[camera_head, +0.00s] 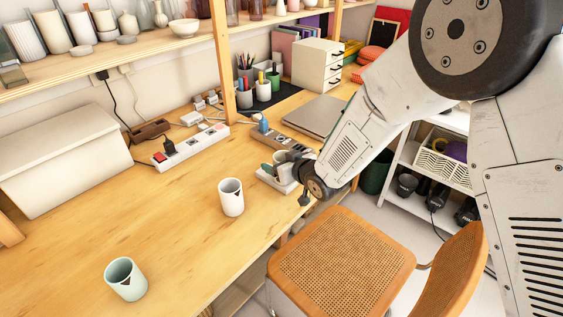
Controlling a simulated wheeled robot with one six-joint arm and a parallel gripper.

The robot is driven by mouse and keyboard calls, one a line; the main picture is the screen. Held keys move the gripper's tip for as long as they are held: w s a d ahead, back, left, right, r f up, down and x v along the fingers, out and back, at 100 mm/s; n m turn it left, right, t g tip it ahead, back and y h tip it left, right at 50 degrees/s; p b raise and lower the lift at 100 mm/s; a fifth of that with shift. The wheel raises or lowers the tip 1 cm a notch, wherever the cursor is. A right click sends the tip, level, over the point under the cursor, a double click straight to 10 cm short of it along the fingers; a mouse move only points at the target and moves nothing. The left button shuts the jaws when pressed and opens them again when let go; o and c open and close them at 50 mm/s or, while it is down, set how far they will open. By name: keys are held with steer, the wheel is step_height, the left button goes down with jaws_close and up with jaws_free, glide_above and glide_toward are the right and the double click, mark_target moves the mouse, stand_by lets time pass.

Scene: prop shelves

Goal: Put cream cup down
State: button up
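A cream-white cup (231,198) with a small dark mark near its rim stands upright on the wooden desk (180,225), near the middle of the view. My gripper (279,172) is just to the right of this cup, at the end of my arm, over the desk's front edge. A gap shows between the cup and my gripper. The fingers are small and blend with grey and white items behind them, so their opening is unclear. A pale mint cup (126,280) with a dark mark stands upright at the lower left.
A power strip (190,147) and a white box (62,155) lie toward the back. A laptop (315,115) and pen holders (263,90) are farther right. A chair with a woven seat (340,260) stands before the desk. The desk between the two cups is clear.

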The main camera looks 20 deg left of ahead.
steer(key=shift+r, duration=0.2)
steer(key=v, duration=1.2)
steer(key=w+d+r+m+h, duration=0.1)
steer(key=d+r+h, duration=0.15)
steer(key=d, duration=0.35)
steer(key=w+d+r+m+h, duration=0.1)
steer(key=w+d+r+h, duration=0.1)
steer(key=d+r, duration=0.3)
steer(key=s+d+r+m+h, duration=0.2)
steer(key=s+d, duration=0.1)
steer(key=d, duration=0.5)
steer(key=s+d+r+m+h, duration=0.2)
steer(key=d+r+h, duration=0.1)
steer(key=d, duration=0.4)
steer(key=s+d+r+m+g, duration=0.1)
steer(key=s+d, duration=0.3)
steer(key=s, duration=0.4)
steer(key=s+d+r+m+g+h, duration=0.1)
steer(key=s+d+r+m+g, duration=0.1)
steer(key=s, duration=0.7)
steer(key=s+d+r+m+g, duration=0.1)
steer(key=s+d+r+g, duration=0.1)
steer(key=s+d+g, duration=0.2)
steer(key=s+d, duration=0.3)
steer(key=s, duration=0.1)
steer(key=shift+s, duration=0.35)
